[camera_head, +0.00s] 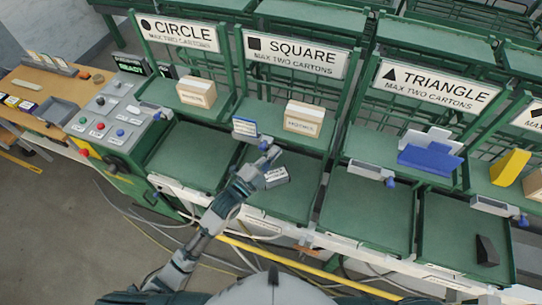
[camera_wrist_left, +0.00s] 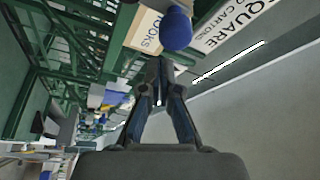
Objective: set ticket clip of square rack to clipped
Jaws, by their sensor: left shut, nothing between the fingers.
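The square rack (camera_head: 295,58) carries a white sign with a black square. A white and blue ticket-like card (camera_head: 244,127) stands left of the knob. My right gripper is not in view.
A carton (camera_head: 303,118) sits on the square rack's shelf. The circle rack (camera_head: 175,33) at left and triangle rack (camera_head: 437,88) at right have similar clips with blue knobs. A control panel (camera_head: 108,112) stands far left. The green tray in front is mostly bare.

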